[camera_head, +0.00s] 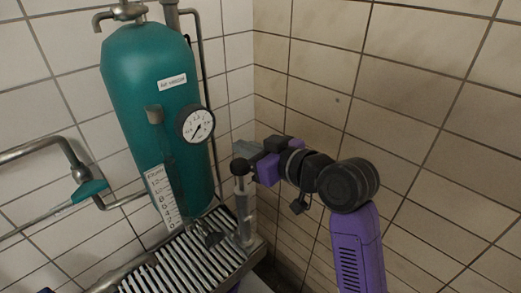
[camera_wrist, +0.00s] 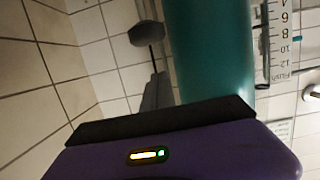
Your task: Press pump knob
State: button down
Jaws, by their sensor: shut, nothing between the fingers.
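The pump knob, a dark round ball (camera_head: 240,167), stands on top of an upright pale cylinder (camera_head: 244,212) right of the green air vessel (camera_head: 150,95). In the wrist view a dark rounded shape that looks like the knob (camera_wrist: 147,34) shows beyond my fingers. My gripper (camera_head: 246,150) is shut and empty, close beside the knob at its upper right in the head view. Its grey fingers also show in the wrist view (camera_wrist: 156,92). I cannot tell whether they touch the knob.
A pressure gauge (camera_head: 196,124) and a white level scale (camera_head: 163,197) are on the vessel. A slatted metal grate (camera_head: 190,262) lies below it. Pipes with a green-handled valve (camera_head: 88,190) run at left. Tiled walls meet in a corner behind my arm.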

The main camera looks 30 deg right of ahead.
aim_at(241, 179)
notch_tip(241, 179, down, 4)
jog(key=shift+s+r, duration=0.1)
jog(key=shift+s, duration=0.05)
dwell(0.4)
jog(key=shift+f+b, duration=1.9)
jog(key=shift+f, duration=1.35)
